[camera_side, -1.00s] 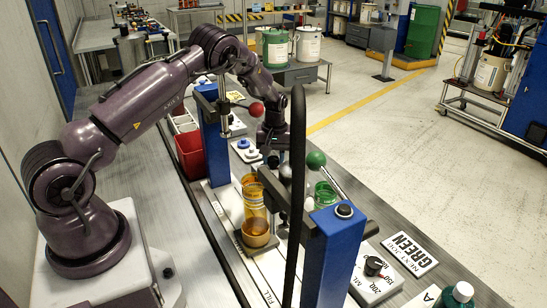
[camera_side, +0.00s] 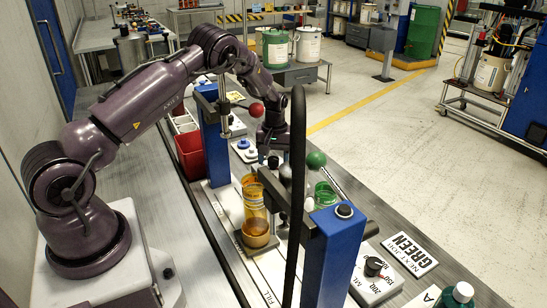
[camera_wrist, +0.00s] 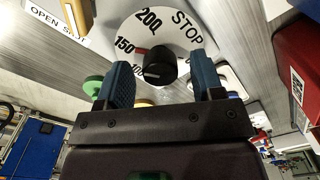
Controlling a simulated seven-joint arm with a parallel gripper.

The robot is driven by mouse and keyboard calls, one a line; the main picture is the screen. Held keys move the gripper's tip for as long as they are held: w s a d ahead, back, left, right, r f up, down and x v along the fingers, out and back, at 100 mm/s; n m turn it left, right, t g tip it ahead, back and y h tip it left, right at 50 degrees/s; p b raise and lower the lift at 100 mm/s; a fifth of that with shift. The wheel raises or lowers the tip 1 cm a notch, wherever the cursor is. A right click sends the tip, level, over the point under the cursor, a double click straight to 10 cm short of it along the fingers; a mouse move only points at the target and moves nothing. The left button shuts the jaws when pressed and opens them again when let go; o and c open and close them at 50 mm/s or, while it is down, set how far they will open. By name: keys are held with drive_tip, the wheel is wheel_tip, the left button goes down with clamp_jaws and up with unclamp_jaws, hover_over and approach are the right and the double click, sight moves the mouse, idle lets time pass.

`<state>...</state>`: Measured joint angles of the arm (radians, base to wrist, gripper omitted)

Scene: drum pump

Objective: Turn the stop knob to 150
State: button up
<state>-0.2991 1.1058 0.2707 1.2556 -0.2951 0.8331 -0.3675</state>
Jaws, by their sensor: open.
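The stop knob (camera_wrist: 160,66) is a black round knob on a white dial (camera_wrist: 187,58) marked STOP, 200, 150 and 100, seen close in the wrist view. A pale line on its face lies toward the lower left. A red mark sits on the dial beside 150. My gripper (camera_wrist: 160,85) is open, its two blue fingers to the left and right of the knob. I cannot tell if either finger touches it. In the side view my gripper (camera_side: 272,155) is down over the bench behind the blue frame, and the dial below it is not clear.
Another black knob (camera_side: 375,266) on a white plate marked ML, 200 and 150 stands at the front right. A blue frame (camera_side: 333,255), a dark hose (camera_side: 297,170), an amber bottle (camera_side: 254,205) and a green-ball lever (camera_side: 316,159) stand nearer than my gripper. Red bins (camera_side: 191,155) are left.

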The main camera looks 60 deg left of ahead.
sight(275, 159)
wheel_tip(275, 159, up, 13)
drive_tip(key=shift+w+d, duration=0.15)
idle(0.4)
drive_tip(key=s+d+r+m+t, duration=0.2)
drive_tip(key=s+d+r, duration=0.3)
drive_tip(key=d+r, duration=0.25)
drive_tip(key=s+d+r+m+t, duration=0.1)
drive_tip(key=s+d+r+m, duration=0.25)
drive_tip(key=d+r, duration=0.4)
drive_tip(key=s+d+r+m+t, duration=0.1)
drive_tip(key=s+d+m, duration=0.2)
drive_tip(key=s, duration=0.6)
drive_tip(key=s+d+r+m+t, duration=0.1)
drive_tip(key=s+d+m+t, duration=0.1)
drive_tip(key=s, duration=0.6)
drive_tip(key=d+m, duration=0.1)
drive_tip(key=d, duration=0.1)
drive_tip(key=shift+s+d+r, duration=0.25)
drive_tip(key=shift+s+d, duration=0.1)
